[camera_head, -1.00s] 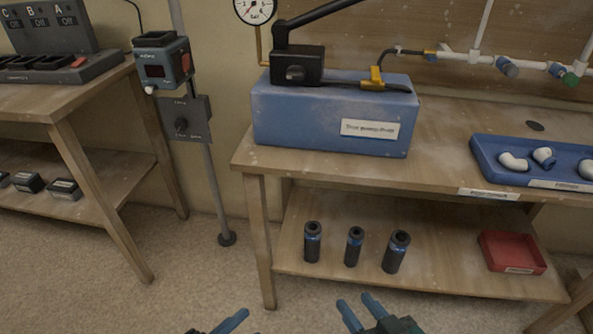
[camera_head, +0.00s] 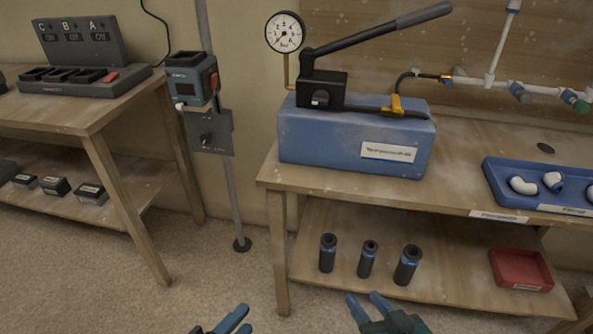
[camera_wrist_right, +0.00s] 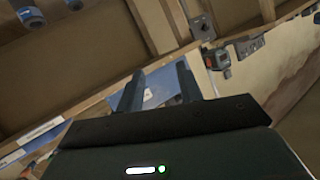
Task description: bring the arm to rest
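My left gripper (camera_head: 238,321) shows at the bottom edge of the head view, in front of the benches. Its blue fingers are partly cut off by the frame, and I cannot tell how far apart they are. My right gripper (camera_head: 367,303) is at the bottom edge, right of the left one, below the lower shelf's front edge in the picture. In the right wrist view its two fingers (camera_wrist_right: 160,88) stand apart with a gap and nothing held between them. Most of both arms is out of view.
A workbench (camera_head: 270,176) carries a blue hand pump (camera_head: 340,145) and a blue tray (camera_head: 500,190) of white fittings. Its lower shelf (camera_head: 335,285) holds dark cylinders (camera_head: 367,260) and a red bin (camera_head: 520,270). A post (camera_head: 232,195) stands left of it. Floor (camera_head: 215,280) between the benches is clear.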

